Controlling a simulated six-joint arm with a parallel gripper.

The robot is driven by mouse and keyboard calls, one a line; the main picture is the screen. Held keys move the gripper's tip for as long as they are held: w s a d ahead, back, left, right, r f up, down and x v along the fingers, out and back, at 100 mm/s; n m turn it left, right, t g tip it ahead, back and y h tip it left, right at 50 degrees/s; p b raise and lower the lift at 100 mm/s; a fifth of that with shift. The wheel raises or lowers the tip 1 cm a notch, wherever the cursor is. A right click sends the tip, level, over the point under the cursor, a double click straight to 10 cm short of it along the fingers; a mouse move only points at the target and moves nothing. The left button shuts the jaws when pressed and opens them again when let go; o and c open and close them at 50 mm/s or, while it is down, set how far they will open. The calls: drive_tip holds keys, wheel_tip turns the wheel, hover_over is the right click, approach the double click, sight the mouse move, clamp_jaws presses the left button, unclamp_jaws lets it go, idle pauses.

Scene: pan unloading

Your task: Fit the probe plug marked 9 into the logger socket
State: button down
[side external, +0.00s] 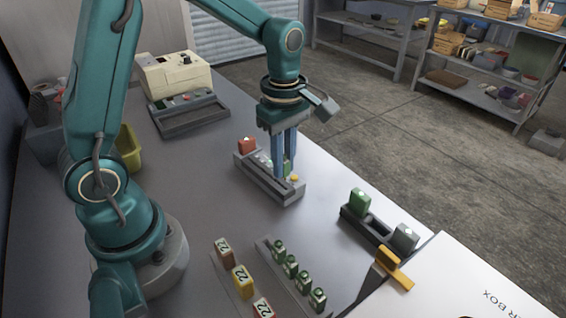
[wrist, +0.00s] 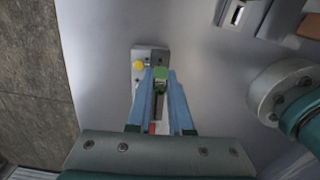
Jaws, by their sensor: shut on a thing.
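My gripper (side external: 283,171) points straight down over a long grey block (side external: 262,185) on the table. Its blue fingers are shut on a green plug, whose green top (wrist: 160,74) shows between the fingertips in the wrist view. In the side view the plug is mostly hidden by the fingers. No number on it can be read, and I cannot tell whether it is seated in the block or just above it. The block has a yellow button (side external: 294,178) at its near end, also seen in the wrist view (wrist: 138,65), and a red plug (side external: 246,145) at its far end.
A dark rack (side external: 383,238) holds a green plug (side external: 360,200) and a grey block (side external: 405,237). Several green pieces stand in a tray (side external: 268,248), beside coloured blocks marked 22 (side external: 243,281). A beige machine (side external: 174,75) stands at the back. Table around the grey block is clear.

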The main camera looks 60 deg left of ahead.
drive_tip(key=shift+f, duration=0.7)
drive_tip(key=shift+f, duration=0.85)
idle(1.0)
drive_tip(key=c, duration=0.8)
unclamp_jaws()
drive_tip(key=shift+o, duration=0.2)
